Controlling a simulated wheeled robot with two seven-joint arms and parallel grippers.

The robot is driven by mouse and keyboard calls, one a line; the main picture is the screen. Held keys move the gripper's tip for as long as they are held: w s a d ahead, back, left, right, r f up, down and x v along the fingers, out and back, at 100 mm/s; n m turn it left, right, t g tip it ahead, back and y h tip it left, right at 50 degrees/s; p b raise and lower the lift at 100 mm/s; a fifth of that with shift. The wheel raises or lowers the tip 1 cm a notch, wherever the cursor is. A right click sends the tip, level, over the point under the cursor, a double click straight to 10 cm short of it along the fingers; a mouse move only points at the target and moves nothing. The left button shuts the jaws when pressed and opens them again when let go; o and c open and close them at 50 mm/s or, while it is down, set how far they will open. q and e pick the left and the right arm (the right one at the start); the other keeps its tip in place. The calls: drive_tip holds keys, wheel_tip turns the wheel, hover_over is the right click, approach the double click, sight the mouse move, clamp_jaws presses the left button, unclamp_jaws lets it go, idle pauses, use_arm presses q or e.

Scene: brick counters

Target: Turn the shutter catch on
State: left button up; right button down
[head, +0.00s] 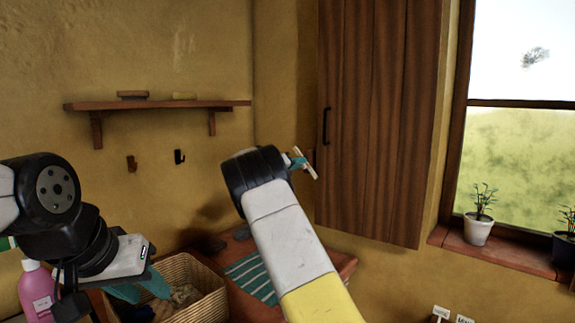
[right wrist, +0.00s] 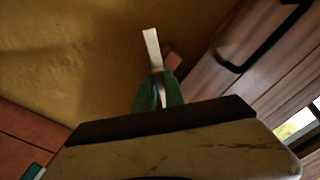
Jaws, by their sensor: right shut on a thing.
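The shutter catch (head: 311,171) is a pale, narrow bar beside a small wooden block, on the wall just left of the brown wooden shutter (head: 365,120). In the head view the bar is tilted. My right gripper (head: 299,163) has its teal fingers shut on the bar. In the right wrist view the pale bar of the catch (right wrist: 152,48) sticks up beyond the closed green fingers (right wrist: 158,95), with the block behind it; its lower part is hidden. My left gripper (head: 140,291) is open, fingers apart and pointing down over the wicker basket.
The wicker basket (head: 206,281) stands on the counter at lower left, with a pink bottle (head: 36,285) beside it. A striped cloth (head: 252,277) lies on the red counter. A wall shelf (head: 160,105) and hooks are at left; potted plants (head: 479,229) stand on the windowsill.

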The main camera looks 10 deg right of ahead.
drive_tip(key=shift+w+a+f+n, duration=0.1)
drive_tip(key=shift+f+n, duration=0.05)
drive_tip(key=shift+n, duration=4.05)
drive_tip(key=c, duration=1.4)
unclamp_jaws()
drive_tip(key=shift+c, duration=0.2)
drive_tip(key=v, duration=0.7)
drive_tip(key=shift+s+a, duration=0.25)
drive_tip(key=shift+a, duration=0.05)
